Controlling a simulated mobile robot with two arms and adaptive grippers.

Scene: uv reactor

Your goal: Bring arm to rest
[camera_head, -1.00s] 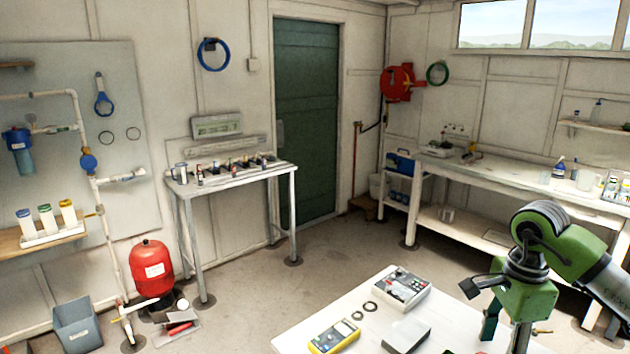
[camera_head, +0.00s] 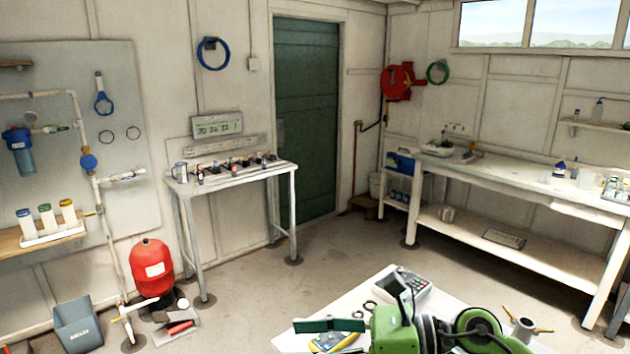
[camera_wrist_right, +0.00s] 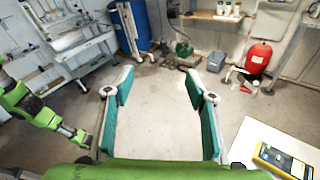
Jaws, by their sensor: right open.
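My right gripper (camera_head: 322,335) is low over the near table (camera_head: 350,297) in the head view, with its teal fingers towards the left. In the right wrist view, its two teal fingers (camera_wrist_right: 159,84) stand wide apart, with only bare floor between them. It is open and empty. A green arm (camera_wrist_right: 40,108) shows at the left of the right wrist view. It seems to be my left arm, but I do not make out its gripper. My left arm does not show in the head view.
The near table holds a yellow multimeter (camera_wrist_right: 284,159), partly hidden by the gripper in the head view, and a grey meter box (camera_head: 412,285). A brass-armed fitting (camera_head: 524,329) stands near its right side.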

